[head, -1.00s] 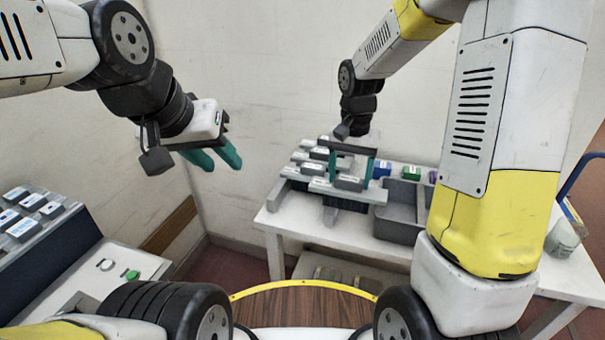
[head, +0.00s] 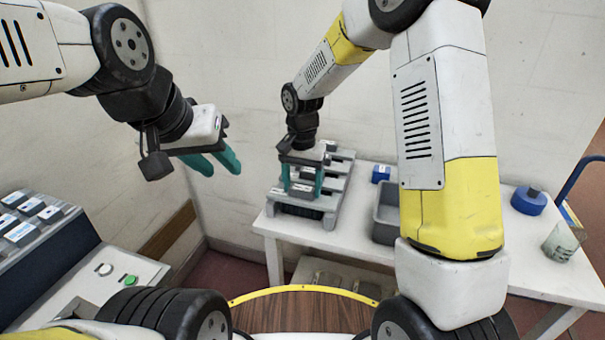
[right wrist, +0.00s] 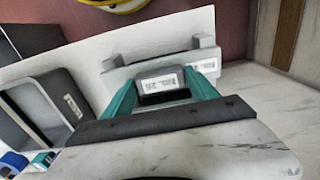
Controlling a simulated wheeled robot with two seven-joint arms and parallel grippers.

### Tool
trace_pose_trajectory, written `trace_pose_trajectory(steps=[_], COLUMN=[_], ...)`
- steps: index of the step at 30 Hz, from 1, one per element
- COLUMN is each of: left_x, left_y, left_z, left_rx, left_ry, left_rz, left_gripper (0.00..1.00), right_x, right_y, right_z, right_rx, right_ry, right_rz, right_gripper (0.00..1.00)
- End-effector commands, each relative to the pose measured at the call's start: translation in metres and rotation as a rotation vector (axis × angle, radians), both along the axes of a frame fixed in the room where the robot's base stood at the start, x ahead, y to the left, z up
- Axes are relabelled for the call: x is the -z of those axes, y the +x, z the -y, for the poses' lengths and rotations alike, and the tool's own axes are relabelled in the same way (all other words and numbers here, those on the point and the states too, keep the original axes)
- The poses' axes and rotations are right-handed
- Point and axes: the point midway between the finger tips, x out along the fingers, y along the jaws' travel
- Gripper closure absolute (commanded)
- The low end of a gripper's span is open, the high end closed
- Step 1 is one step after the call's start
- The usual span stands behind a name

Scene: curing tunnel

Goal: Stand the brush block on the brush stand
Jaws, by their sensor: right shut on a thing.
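My right gripper (head: 303,193) is shut on the brush block (head: 302,188), a grey bar with a small labelled grip between the teal fingers. In the right wrist view the fingers (right wrist: 162,92) clasp the block's dark, white-labelled grip (right wrist: 163,82), with the grey bar reaching out on both sides. The block is at the front of the grey slatted brush stand (head: 341,178) on the white table. I cannot tell whether it touches the stand. Dark material shows below the bar. My left gripper (head: 213,165) is open and empty in the air at the left.
A grey bin (head: 385,213) stands right of the stand, partly behind my right arm. A blue block (head: 380,173) is at the back of the table (head: 345,235). A blue round container (head: 528,200) and a glass jar (head: 562,243) are at the right. A control console (head: 45,245) stands at the left.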

Motion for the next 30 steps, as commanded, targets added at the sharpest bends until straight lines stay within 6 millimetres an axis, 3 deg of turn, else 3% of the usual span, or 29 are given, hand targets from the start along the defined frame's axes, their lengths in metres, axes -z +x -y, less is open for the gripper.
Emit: trace_pose_trajectory(steps=[8,9,12,23,30], left_x=[0.000,0.000,0.000,0.000,0.000], left_y=[0.000,0.000,0.000,0.000,0.000], left_z=[0.000,0.000,0.000,0.000,0.000], left_rx=[0.000,0.000,0.000,0.000,0.000], left_ry=[0.000,0.000,0.000,0.000,0.000], left_rz=[0.000,0.000,0.000,0.000,0.000], left_gripper=[0.64,0.64,0.64,0.64,0.64], right_x=[0.001,0.002,0.002,-0.001,-0.037], right_y=[0.000,0.000,0.000,0.000,0.001], right_z=[0.000,0.000,0.000,0.000,0.000], right_rx=[0.000,0.000,0.000,0.000,0.001], right_ry=[0.000,0.000,0.001,0.000,0.001], right_rz=[0.001,0.001,0.001,0.002,0.006], right_gripper=[0.78,0.30,0.11,0.11,0.11])
